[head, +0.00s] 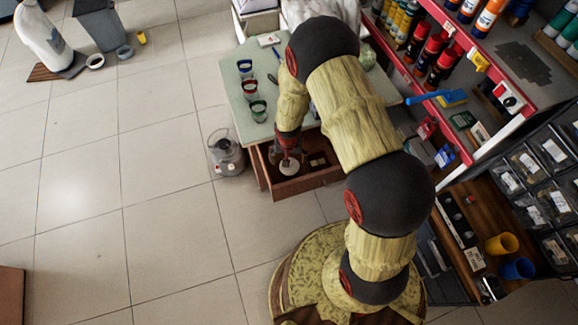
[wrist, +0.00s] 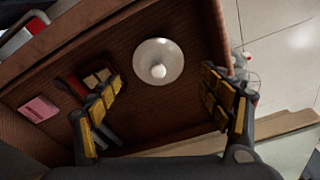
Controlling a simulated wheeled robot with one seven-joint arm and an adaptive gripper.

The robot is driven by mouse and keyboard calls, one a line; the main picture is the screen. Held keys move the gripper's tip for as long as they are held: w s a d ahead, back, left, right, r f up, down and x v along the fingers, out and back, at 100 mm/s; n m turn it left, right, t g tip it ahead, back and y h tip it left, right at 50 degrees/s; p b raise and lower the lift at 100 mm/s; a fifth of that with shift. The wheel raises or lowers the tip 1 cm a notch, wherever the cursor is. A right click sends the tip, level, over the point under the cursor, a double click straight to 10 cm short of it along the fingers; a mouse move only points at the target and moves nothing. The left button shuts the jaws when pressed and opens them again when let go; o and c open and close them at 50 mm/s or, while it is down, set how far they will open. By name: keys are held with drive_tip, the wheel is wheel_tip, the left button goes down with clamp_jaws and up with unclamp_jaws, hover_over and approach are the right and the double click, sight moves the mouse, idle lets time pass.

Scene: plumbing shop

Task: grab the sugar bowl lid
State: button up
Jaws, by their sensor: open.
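The sugar bowl lid (wrist: 158,62) is a round white disc with a small knob, lying in an open wooden drawer. In the head view the lid (head: 289,167) shows as a pale disc just below my gripper (head: 290,152). In the wrist view my gripper (wrist: 165,105) is open, with one finger on each side of the picture and the lid between and slightly beyond the fingertips. Nothing is held. I cannot tell the exact height of the fingers above the lid.
The drawer (head: 308,183) also holds a dark red item (wrist: 85,80) with tan squares and a pink block (wrist: 38,109). The pale tabletop (head: 240,70) above carries several glasses. Shelves fill the right side.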

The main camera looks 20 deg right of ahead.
sight(294, 166)
drive_tip(key=f, duration=0.2)
drive_tip(key=f+b, duration=0.1)
drive_tip(key=f, duration=0.1)
drive_tip(key=shift+w+d+f, duration=0.1)
drive_tip(key=shift+w+d, duration=0.05)
drive_tip(key=shift+d, duration=0.05)
drive_tip(key=shift+c, duration=1.2)
